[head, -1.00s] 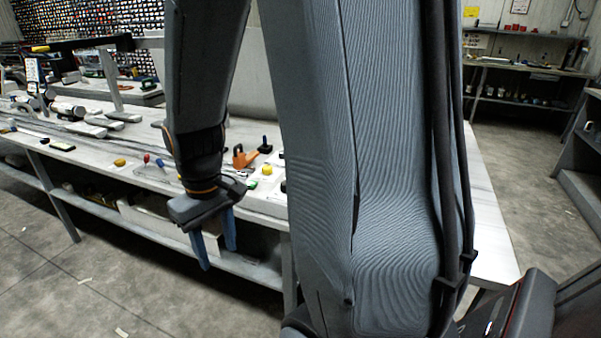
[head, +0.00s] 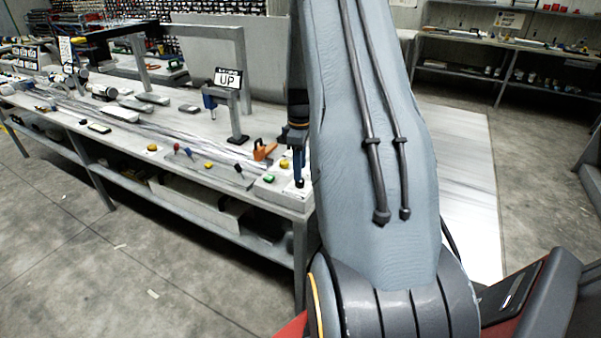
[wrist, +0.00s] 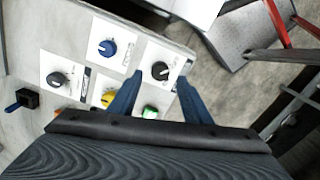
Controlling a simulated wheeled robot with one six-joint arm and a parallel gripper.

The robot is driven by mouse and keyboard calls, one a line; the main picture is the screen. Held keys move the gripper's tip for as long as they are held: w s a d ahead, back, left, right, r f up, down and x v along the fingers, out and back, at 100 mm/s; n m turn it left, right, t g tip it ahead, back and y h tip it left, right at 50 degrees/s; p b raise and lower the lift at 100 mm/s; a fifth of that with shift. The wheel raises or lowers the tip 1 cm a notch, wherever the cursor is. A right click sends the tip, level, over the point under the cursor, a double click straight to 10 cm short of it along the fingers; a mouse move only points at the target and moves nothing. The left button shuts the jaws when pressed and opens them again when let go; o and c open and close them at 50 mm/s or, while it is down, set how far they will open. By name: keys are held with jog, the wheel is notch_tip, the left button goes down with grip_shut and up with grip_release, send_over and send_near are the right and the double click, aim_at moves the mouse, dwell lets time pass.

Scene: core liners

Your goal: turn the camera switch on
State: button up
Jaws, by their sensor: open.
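In the wrist view several rotary knobs sit on pale plates on a panel (wrist: 85,22): a black knob (wrist: 160,70), a blue knob (wrist: 107,48) and another black knob (wrist: 58,80). The labels are too small to read, so I cannot tell which is the camera switch. My gripper (wrist: 160,76) is open, its blue fingers on either side of the right black knob as seen from the wrist; I cannot tell whether they touch it. In the head view my arm hides most of the gripper, at the bench's near corner.
A yellow button (wrist: 108,98) and a green button (wrist: 150,112) lie close to the fingers. In the head view, an orange-handled object (head: 264,150) and a post with an "UP" sign (head: 228,79) stand on the bench. Floor (head: 130,270) is open in front.

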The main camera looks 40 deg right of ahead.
aim_at(300, 183)
jog(key=shift+f+p, duration=0.55)
jog(key=shift+f, duration=1.4)
jog(key=c, duration=1)
